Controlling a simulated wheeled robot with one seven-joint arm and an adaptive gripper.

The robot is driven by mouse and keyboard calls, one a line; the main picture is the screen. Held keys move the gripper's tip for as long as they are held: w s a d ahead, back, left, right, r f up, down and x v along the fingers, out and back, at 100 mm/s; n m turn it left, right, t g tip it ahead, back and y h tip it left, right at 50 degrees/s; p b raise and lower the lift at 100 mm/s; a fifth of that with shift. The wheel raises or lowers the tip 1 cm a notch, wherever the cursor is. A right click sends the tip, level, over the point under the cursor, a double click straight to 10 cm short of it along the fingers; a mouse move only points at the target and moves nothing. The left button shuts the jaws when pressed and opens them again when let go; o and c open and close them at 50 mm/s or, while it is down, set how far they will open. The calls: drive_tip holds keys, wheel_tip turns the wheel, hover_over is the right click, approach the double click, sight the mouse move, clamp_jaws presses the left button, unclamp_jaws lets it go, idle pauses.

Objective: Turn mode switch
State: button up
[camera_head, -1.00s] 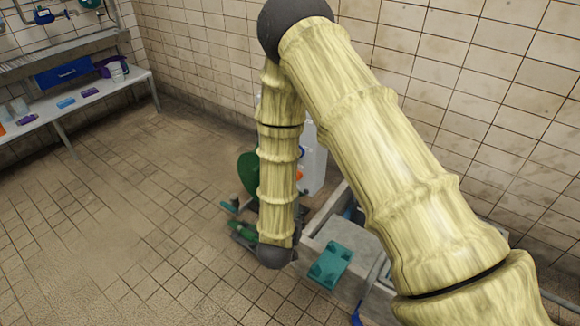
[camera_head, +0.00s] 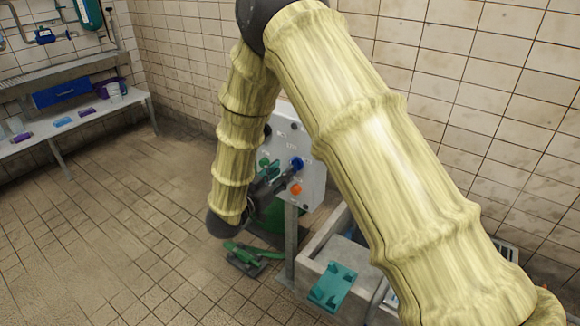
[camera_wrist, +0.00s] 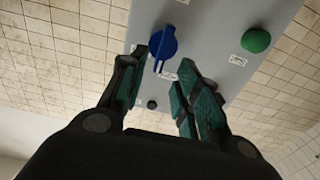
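The mode switch, a blue rotary knob (camera_head: 296,163), sits on a light grey control panel (camera_head: 312,180) in the head view. In the wrist view the blue knob (camera_wrist: 163,46) lies just beyond and between the fingertips, its handle pointing toward me. My gripper (camera_wrist: 161,62) is open, its teal-padded fingers on either side of the knob's handle with nothing held. Whether a finger touches the knob cannot be told. In the head view my gripper (camera_head: 272,172) is close to the panel front, partly hidden by my arm.
A concrete trough (camera_head: 310,262) with a teal bracket (camera_head: 333,286) stands below right. A green valve-like device (camera_head: 248,255) lies on the floor. The tiled floor on the left is clear.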

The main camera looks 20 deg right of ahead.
drive_tip(key=x, duration=0.5)
clamp_jaws()
